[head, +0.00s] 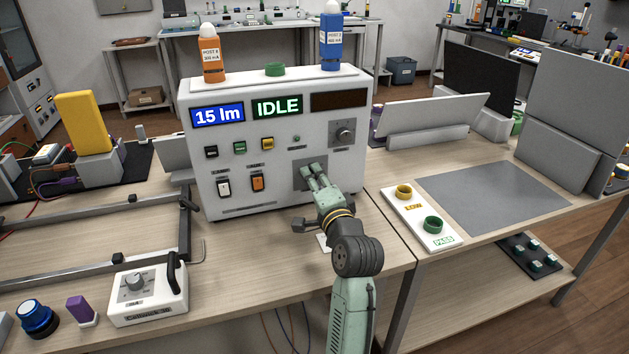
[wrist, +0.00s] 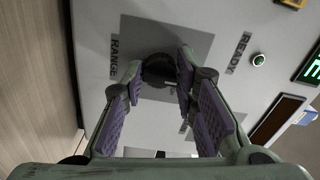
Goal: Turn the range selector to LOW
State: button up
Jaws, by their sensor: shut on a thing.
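The range selector (wrist: 156,68) is a dark round knob on a grey plate beside the word RANGE in the wrist view. My gripper (wrist: 160,72) has its fingertips on either side of the knob and is shut on it. In the head view my gripper (head: 313,172) reaches the grey plate at the lower right of the white instrument's front (head: 258,180) and hides the knob. The knob's setting and its position marks cannot be read.
The instrument's displays read "15 lm" and "IDLE" (head: 277,107). Another dial (head: 343,133) sits above my gripper. An orange bottle (head: 211,55) and a blue bottle (head: 331,38) stand on top. Switches (head: 257,183) lie left of my gripper. A white block with two rings (head: 418,219) stands right.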

grip_shut()
jog(key=shift+n, duration=0.3)
jog(key=n+b, duration=0.1)
jog(key=n, duration=0.3)
jog(key=shift+f+b, duration=0.1)
jog(key=shift+b, duration=0.3)
jog(key=n+b, duration=0.2)
jog(key=n, duration=0.3)
jog(key=shift+n, duration=0.3)
jog(key=o, duration=1)
grip_release()
jog(key=shift+s, duration=0.1)
